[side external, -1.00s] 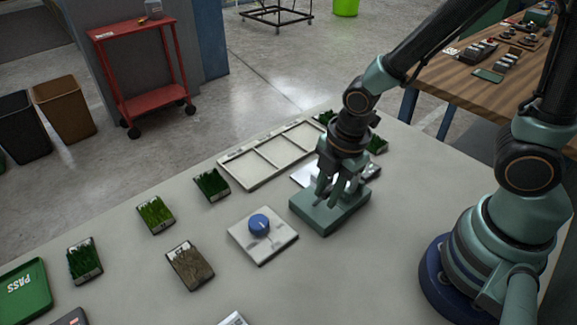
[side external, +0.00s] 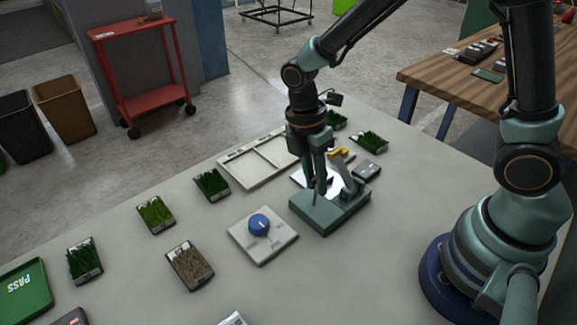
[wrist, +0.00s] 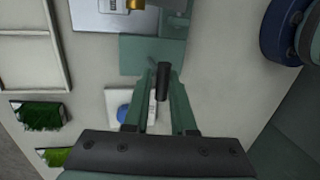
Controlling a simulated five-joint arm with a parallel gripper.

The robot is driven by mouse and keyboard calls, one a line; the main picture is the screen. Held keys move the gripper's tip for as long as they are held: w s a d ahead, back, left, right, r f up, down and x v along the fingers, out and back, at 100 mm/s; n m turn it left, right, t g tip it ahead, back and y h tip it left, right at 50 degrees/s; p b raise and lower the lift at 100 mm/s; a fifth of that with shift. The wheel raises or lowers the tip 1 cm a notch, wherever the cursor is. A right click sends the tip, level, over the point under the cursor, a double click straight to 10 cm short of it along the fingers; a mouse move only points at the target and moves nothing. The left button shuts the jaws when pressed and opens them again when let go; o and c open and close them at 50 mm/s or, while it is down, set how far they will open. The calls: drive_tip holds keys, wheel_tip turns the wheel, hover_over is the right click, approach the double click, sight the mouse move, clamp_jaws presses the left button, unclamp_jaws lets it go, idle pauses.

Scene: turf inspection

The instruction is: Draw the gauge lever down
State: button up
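The gauge has a flat teal base (side external: 334,217) with a raised teal bracket (side external: 350,181) on its right part. My gripper (side external: 317,190) points down over the left part of the base, left of the bracket. In the wrist view, a short black bar (wrist: 163,82), likely the lever's grip, lies between the fingertips of my gripper (wrist: 163,78). The fingers hide the rest of the lever.
A white plate with a blue knob (side external: 259,224) lies left of the gauge. Several turf samples (side external: 156,215) and a divided white tray (side external: 252,166) are spread on the table. A dark block (side external: 367,170) sits behind the gauge. Bare tabletop lies in front.

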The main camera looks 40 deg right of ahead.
drive_tip(key=o, duration=0.5)
drive_tip(key=shift+s+d, duration=0.2)
drive_tip(key=shift+s, duration=0.15)
drive_tip(key=shift+c, duration=0.2)
drive_tip(key=shift+w+a, duration=0.1)
drive_tip(key=shift+w, duration=0.05)
drive_tip(key=shift+r, duration=0.1)
wheel_tip(320, 180, up, 12)
drive_tip(key=w, duration=0.2)
drive_tip(key=shift+w+a, duration=0.15)
drive_tip(key=shift+a, duration=0.2)
